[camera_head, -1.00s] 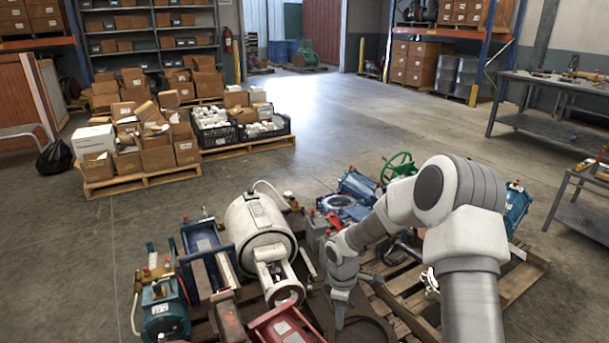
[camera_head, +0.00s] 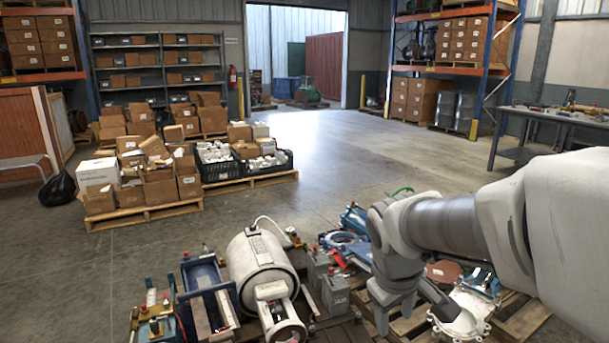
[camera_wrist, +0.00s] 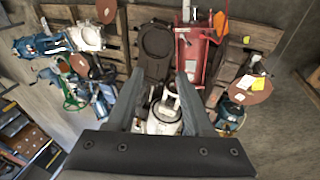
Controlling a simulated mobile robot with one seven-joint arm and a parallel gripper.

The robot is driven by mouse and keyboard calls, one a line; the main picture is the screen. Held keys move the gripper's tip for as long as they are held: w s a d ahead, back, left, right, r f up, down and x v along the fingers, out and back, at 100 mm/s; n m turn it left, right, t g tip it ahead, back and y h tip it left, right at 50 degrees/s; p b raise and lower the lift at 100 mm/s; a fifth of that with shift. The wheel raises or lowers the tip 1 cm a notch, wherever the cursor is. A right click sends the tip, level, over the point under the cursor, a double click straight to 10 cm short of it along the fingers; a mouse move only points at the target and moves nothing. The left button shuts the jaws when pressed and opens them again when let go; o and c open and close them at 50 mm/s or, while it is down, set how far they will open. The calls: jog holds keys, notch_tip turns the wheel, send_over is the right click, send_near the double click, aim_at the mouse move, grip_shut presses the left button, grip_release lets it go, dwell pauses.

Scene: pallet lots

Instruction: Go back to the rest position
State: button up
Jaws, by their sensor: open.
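My gripper (camera_head: 385,310) hangs at the lower right of the head view, above the pallet of machine parts. In the wrist view my gripper (camera_wrist: 160,85) has its two fingers spread apart, with nothing held between them. A white part (camera_wrist: 165,115) shows between the fingers, but it lies farther off, below them. My arm comes in from the right edge of the head view and hides part of the pallet. A white tank (camera_head: 258,262) lies to the left of the gripper, apart from it.
Blue and grey machine parts (camera_head: 207,285) crowd around the tank. A wooden pallet (camera_head: 520,318) lies at the lower right. Boxes on a pallet (camera_head: 150,215) stand at left. A workbench (camera_head: 515,152) stands at right. The floor (camera_head: 330,165) behind the parts is clear.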

jog(key=s+a+r+m+t+y, duration=0.1)
jog(key=s+r+m+t+y, duration=0.3)
jog(key=s, duration=1)
notch_tip(320, 180, up, 20)
jog(key=m+g+h+p, duration=0.1)
jog(key=h+p, duration=0.1)
jog(key=p, duration=1.7)
jog(key=shift+w+m+g, duration=0.25)
jog(key=shift+m+g, duration=0.05)
jog(key=shift+d+f, duration=0.1)
